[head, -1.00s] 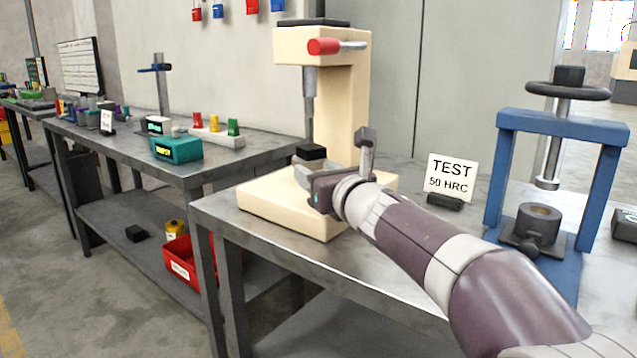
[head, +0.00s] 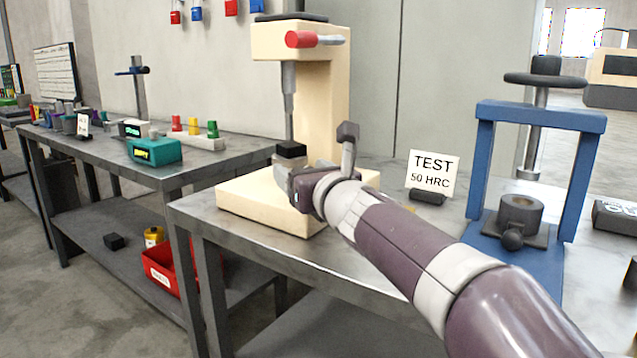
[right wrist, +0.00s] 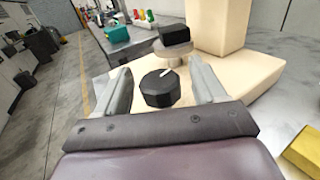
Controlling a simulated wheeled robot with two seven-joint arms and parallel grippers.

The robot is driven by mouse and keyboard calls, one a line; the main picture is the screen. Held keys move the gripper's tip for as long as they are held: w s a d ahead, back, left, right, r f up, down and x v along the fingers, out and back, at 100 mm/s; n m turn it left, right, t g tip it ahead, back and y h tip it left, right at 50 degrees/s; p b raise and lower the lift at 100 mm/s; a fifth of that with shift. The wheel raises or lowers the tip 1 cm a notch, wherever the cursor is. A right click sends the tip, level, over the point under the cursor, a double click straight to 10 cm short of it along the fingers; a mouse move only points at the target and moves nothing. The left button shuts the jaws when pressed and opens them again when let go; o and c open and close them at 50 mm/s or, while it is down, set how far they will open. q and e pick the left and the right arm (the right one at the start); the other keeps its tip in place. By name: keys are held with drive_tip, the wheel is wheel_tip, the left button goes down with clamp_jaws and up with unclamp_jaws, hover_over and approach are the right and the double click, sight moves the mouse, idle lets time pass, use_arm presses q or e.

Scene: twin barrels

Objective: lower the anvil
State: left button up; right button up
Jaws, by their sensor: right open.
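The cream hardness tester (head: 330,95) stands on the near bench. Its anvil, a round grey plate (head: 284,160), carries a black block (head: 291,149) beneath the grey indenter rod. In the right wrist view the anvil plate (right wrist: 174,52) and its block (right wrist: 174,36) sit just beyond a black knob (right wrist: 160,90) with a white pointer line. My right gripper (head: 290,184) is open at the front of the tester. In the right wrist view its fingers (right wrist: 160,66) stand on either side of the knob, with visible gaps. The knob is hidden in the head view. My left gripper is out of view.
A red-tipped lever (head: 314,40) is on the tester's head. A "TEST 50 HRC" sign (head: 433,172) and a blue press (head: 540,115) stand to the right. A yellow block (right wrist: 303,150) lies near my wrist. A second bench (head: 100,152) holds a teal box (head: 154,151).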

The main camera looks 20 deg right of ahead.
drive_tip(key=s, duration=0.3)
drive_tip(key=s+d, duration=0.1)
drive_tip(key=s, duration=0.6)
drive_tip(key=shift+s+d+p, duration=0.25)
drive_tip(key=shift+s+p, duration=0.15)
